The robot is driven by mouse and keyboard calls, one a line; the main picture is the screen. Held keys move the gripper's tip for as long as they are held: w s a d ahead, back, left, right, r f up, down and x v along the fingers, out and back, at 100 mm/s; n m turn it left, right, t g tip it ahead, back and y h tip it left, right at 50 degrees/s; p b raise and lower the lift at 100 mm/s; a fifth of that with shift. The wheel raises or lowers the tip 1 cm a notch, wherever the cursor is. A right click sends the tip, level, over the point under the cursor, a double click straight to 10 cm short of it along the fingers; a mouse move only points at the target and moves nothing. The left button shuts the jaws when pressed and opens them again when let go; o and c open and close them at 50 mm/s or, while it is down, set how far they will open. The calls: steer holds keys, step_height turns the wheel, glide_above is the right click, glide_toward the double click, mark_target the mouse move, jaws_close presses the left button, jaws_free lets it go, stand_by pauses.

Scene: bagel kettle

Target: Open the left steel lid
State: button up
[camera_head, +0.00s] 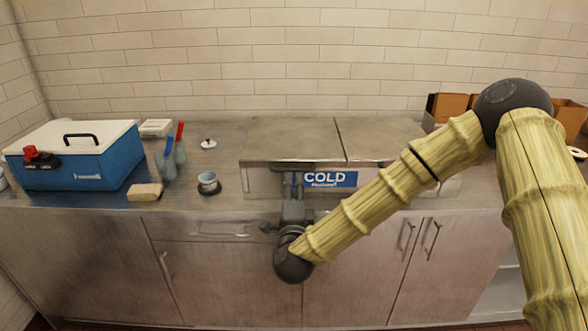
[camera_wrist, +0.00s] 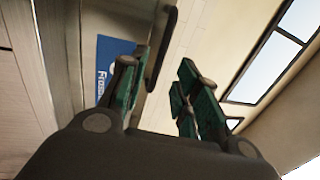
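The left steel lid (camera_head: 293,140) lies flat and closed on the counter, left of the seam with the right steel lid (camera_head: 370,138). My gripper (camera_head: 293,180) is at the front edge of the left lid, pointing up toward it. In the wrist view, my gripper's green-padded fingers (camera_wrist: 165,65) stand apart with a gap between them. A dark bar handle (camera_wrist: 162,48) shows close to the left finger, toward the gap. Whether the finger touches it I cannot tell. The fingertips are small and partly hidden in the head view.
A blue cooler (camera_head: 75,165), squeeze bottles (camera_head: 175,158), a small cup (camera_head: 208,182) and a tan block (camera_head: 145,192) stand on the left counter. Brown boxes (camera_head: 450,106) stand back right.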

mark_target(294, 170)
steer(key=w, duration=0.2)
steer(key=w+p, duration=0.1)
steer(key=w, duration=0.1)
steer(key=w+r, duration=0.1)
steer(key=w, duration=0.1)
steer(key=shift+w, duration=0.2)
jaws_close()
